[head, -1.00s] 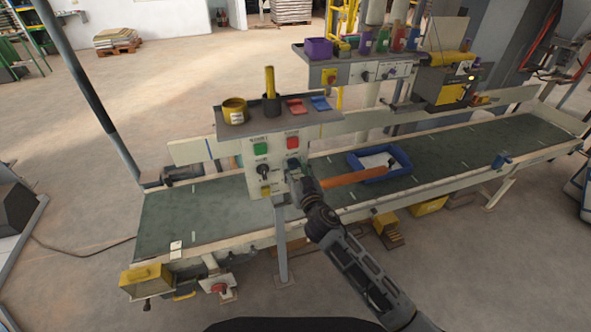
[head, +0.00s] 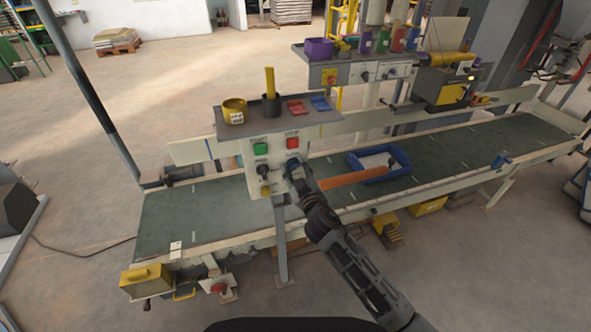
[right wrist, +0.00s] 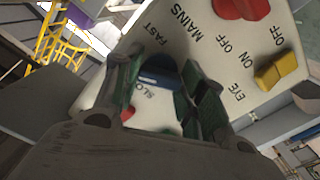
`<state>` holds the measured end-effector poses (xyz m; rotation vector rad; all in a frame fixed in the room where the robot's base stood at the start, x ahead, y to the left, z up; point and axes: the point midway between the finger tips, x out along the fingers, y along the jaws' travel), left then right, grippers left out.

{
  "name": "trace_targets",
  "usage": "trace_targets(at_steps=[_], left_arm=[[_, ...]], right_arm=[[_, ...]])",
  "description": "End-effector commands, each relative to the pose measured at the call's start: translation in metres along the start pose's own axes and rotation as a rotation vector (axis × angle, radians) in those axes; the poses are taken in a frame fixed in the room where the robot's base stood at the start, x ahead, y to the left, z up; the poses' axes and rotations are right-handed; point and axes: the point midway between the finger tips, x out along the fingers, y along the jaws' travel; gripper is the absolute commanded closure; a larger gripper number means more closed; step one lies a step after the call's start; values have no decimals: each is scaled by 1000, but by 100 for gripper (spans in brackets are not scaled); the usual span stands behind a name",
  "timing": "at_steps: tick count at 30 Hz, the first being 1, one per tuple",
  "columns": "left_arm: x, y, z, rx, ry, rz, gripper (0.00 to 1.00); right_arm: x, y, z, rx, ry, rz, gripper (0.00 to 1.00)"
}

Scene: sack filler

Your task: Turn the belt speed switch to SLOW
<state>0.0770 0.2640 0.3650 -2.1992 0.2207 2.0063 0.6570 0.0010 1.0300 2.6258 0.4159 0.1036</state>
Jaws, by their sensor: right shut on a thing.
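The belt speed switch (right wrist: 158,72), a dark knob with a blue bar, sits between the FAST and SLOW labels on a pale panel (right wrist: 190,55) in the right wrist view. My right gripper (right wrist: 162,88) is shut on it, one finger each side. The fingers cover part of the SLOW label, and I cannot tell exactly where the knob points. In the head view my right gripper (head: 294,168) is at the right-hand knob of the near control box (head: 278,172), below the red button (head: 292,143). My left gripper is not in view.
A yellow EYE switch (right wrist: 276,70) and a red MAINS knob (right wrist: 242,8) are on the same panel. A shelf (head: 310,127) with cups and trays tops the control box.

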Motion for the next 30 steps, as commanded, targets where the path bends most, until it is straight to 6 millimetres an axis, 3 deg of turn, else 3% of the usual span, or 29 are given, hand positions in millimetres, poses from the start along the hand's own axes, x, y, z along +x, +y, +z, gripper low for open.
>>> trace_targets(at_steps=[30], left_arm=[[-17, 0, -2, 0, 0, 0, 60]], right_arm=[[0, 0, 0, -879, 0, -2, 83]])
